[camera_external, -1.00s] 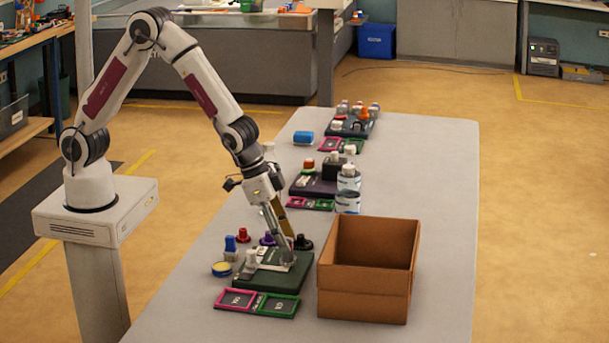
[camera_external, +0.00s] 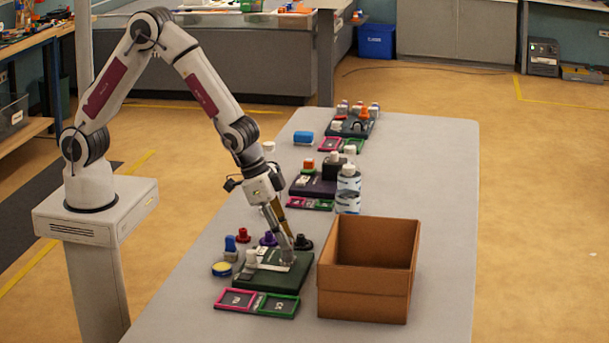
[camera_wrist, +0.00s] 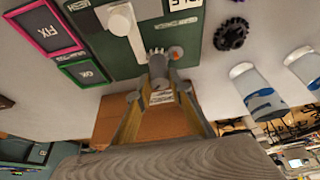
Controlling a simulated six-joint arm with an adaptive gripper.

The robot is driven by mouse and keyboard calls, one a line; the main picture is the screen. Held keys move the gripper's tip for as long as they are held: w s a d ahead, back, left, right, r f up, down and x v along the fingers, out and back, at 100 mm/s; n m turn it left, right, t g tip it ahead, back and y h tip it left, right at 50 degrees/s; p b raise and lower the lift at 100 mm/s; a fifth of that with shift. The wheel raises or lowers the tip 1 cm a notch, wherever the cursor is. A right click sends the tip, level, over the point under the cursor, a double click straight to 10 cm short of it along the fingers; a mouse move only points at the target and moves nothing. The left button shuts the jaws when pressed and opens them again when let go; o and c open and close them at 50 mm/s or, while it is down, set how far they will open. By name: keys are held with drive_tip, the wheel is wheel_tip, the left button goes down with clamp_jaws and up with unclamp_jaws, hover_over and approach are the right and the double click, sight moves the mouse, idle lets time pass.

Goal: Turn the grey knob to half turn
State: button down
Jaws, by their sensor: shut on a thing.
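The dark green board (camera_external: 260,284) lies on the near part of the table, and fills the upper middle of the wrist view (camera_wrist: 105,55). On it is a small ribbed grey knob (camera_wrist: 157,60). My gripper (camera_wrist: 160,72) is shut on this knob, pointing down at the board. In the external view my gripper (camera_external: 287,261) hides the knob. A white round knob with a pale bar (camera_wrist: 121,22) sits beside it on the board; it also shows in the external view (camera_external: 251,257). The knob's turn angle cannot be read.
An open brown box (camera_external: 362,296) stands close to the right of the board. Pink (camera_external: 237,300) and green (camera_external: 279,305) framed cards lie at its front. Black (camera_external: 303,242), purple and red pieces stand behind it. A bottle (camera_external: 348,190) stands farther back.

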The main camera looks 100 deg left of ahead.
drive_tip(key=shift+a+m+h, duration=0.15)
drive_tip(key=shift+m+h, duration=0.65)
drive_tip(key=shift+m, duration=1.4)
drive_tip(key=shift+m+g+h, duration=0.4)
drive_tip(key=shift+m, duration=0.8)
drive_tip(key=shift+m+g+h, duration=0.4)
drive_tip(key=shift+m, duration=0.8)
drive_tip(key=shift+f, duration=0.1)
drive_tip(key=c, duration=1.8)
unclamp_jaws()
drive_tip(key=shift+v, duration=0.9)
drive_tip(key=v, duration=1)
drive_tip(key=shift+a, duration=0.1)
